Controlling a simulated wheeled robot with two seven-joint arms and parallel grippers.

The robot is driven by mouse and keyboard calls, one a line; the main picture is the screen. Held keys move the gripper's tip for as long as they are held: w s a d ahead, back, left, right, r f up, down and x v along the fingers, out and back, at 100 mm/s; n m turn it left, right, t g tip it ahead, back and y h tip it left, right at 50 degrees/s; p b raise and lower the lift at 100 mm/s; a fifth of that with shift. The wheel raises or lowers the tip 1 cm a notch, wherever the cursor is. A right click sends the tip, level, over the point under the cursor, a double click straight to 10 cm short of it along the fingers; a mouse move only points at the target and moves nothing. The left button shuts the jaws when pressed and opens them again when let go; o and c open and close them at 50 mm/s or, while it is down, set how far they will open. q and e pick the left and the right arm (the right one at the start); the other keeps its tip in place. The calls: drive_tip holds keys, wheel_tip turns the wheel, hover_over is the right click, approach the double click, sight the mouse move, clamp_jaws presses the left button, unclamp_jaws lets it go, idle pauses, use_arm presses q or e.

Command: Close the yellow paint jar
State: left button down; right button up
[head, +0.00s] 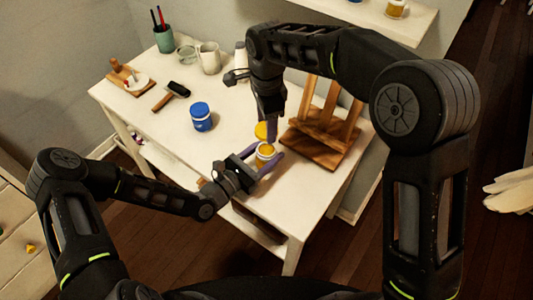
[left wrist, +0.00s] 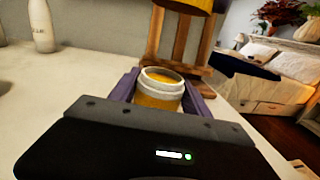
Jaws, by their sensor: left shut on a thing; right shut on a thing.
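The yellow paint jar (head: 265,155) stands near the front of the white table. My left gripper (head: 266,165) is shut around its sides. In the left wrist view the jar (left wrist: 158,92) is upright between the purple fingers, with a white rim, and its top is open, showing yellow paint. My right gripper (head: 267,130) points down above the jar and is shut on the yellow lid (head: 262,131). The lid also shows at the top edge of the left wrist view (left wrist: 188,3), apart from the jar and above it, slightly to the right.
A wooden easel (head: 322,130) stands close on the right. A blue paint jar (head: 201,117) stands to the left. A brush (head: 172,95), mugs (head: 209,57), a pencil cup (head: 163,38) and a wooden board (head: 128,80) lie farther back. The table's front edge is near.

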hover_over(266, 151)
drive_tip(key=shift+w+f, duration=0.1)
drive_tip(key=shift+f, duration=2.3)
drive_tip(key=shift+f, duration=0.15)
drive_tip(key=shift+f, duration=0.75)
drive_tip(key=shift+f, duration=0.6)
